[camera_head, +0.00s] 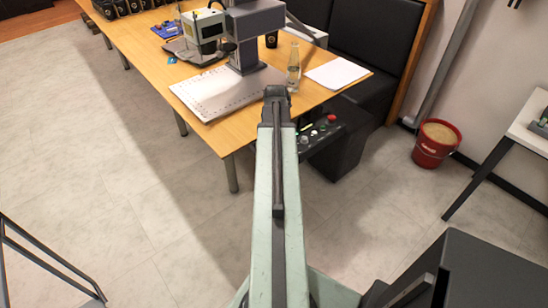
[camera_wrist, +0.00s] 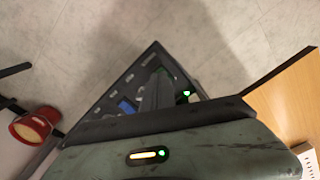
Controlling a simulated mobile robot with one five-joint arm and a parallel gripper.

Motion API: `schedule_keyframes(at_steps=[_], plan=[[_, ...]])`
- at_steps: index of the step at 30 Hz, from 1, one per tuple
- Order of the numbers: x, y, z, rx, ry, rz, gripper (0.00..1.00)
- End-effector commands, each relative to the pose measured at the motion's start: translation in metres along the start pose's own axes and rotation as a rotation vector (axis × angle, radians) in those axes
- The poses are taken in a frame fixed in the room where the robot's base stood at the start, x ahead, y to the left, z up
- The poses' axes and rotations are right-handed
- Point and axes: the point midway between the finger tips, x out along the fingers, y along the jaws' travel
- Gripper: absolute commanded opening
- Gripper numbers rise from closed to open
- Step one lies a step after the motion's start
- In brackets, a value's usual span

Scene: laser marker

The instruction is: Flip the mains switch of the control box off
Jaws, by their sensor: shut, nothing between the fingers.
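The control box (camera_head: 345,150) is a dark box standing on the floor by the table's right end. Its sloped panel has a red button (camera_head: 331,118) and small green lights. In the wrist view the control box (camera_wrist: 122,88) shows its panel with a blue display (camera_wrist: 127,106), pale labels and green-lit parts. My gripper (camera_wrist: 158,80) reaches over the panel with its fingers shut and empty, and covers part of it. I cannot tell whether it touches the panel, and I cannot make out the mains switch. In the head view my arm hides the gripper.
The wooden table (camera_head: 130,45) carries the marking machine (camera_head: 255,25), a bottle (camera_head: 294,68) and white paper (camera_head: 337,73). A red bucket (camera_head: 434,145) stands on the floor at the right, near a white table (camera_head: 525,125).

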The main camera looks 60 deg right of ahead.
Motion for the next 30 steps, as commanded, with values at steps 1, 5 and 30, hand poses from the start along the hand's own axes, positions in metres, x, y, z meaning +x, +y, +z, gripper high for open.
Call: schedule_keyframes(at_steps=[1, 5, 30], plan=[[0.0, 0.0, 0.0, 0.0, 0.0, 0.0, 0.0], [0.001, 0.0, 0.0, 0.0, 0.0, 0.0, 0.0], [0.014, -0.001, 0.0, -0.001, 0.0, 0.0, 0.0]])
